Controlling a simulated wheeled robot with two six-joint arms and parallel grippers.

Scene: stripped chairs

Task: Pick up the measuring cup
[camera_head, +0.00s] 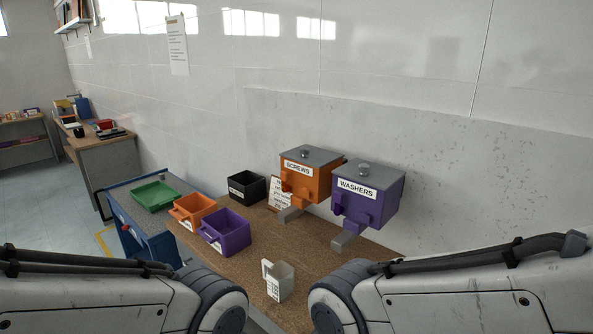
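The measuring cup (279,280) is a small pale cup with a handle on its left side and dark marks on its front. It stands upright on the brown workbench (316,255), near the front between my two arms. My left arm comes in from the lower left and my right arm from the lower right. Both arms end below the frame's lower edge, so neither gripper shows. Nothing visible touches the cup.
An orange dispenser marked SCREWS (306,179) and a purple one marked WASHERS (366,199) are at the wall behind the cup. A purple bin (226,233), an orange bin (193,212), a black bin (247,189) and a green tray (155,196) stand to the left.

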